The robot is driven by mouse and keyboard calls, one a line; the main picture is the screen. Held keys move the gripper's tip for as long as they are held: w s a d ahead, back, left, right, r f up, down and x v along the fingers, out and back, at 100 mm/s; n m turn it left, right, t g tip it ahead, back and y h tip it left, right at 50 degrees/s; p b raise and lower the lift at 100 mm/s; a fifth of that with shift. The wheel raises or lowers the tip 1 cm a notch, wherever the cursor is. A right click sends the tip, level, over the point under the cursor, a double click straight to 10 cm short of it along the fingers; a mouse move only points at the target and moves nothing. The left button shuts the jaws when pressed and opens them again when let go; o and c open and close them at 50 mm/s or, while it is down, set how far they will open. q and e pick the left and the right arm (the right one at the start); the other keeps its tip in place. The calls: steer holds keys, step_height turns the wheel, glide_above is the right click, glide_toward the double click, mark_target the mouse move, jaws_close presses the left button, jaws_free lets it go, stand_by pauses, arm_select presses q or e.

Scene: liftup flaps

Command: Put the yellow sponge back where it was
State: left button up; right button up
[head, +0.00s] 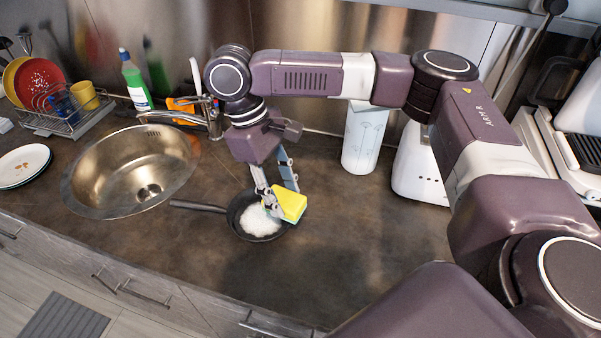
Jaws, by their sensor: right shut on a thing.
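The yellow sponge (292,205) has a green edge and is in my right gripper (278,195). My right gripper is shut on it, with the fingers pointing down. The sponge is over the right part of a dark frying pan (244,226), and I cannot tell whether it touches the pan. White foam or residue (259,220) lies in the pan. The pan stands on the dark counter with its handle pointing left. My left gripper is not in view.
A round metal sink (100,178) with a faucet (180,118) is left of the pan. A green bottle (135,82), an orange item (184,106) and a dish rack (62,118) stand behind it. A white canister (363,140) is behind right. The counter front right of the pan is clear.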

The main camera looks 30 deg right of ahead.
steer(key=w+d+r+n+t+p, duration=0.1)
steer(key=w+d+r+n+t, duration=0.2)
steer(key=w+d+n, duration=0.6)
steer(key=w+d+r+n+t, duration=0.2)
steer(key=w+d+r+n, duration=0.2)
steer(key=w+d+n, duration=0.5)
steer(key=f+p, duration=0.1)
steer(key=f, duration=0.5)
steer(key=s+a+f+n+p, duration=0.1)
steer(key=f, duration=0.6)
steer(key=s+a+f+n+p, duration=0.1)
steer(key=f+p, duration=0.1)
steer(key=f, duration=0.4)
steer(key=shift+f+h, duration=0.3)
steer(key=shift+h, duration=0.1)
steer(key=shift+f, duration=0.45)
steer(key=o, duration=1.2)
steer(key=shift+f, duration=0.1)
steer(key=b+v, duration=0.1)
steer(key=v, duration=1.1)
steer(key=shift+b, duration=0.35)
steer(key=shift+s, duration=0.15)
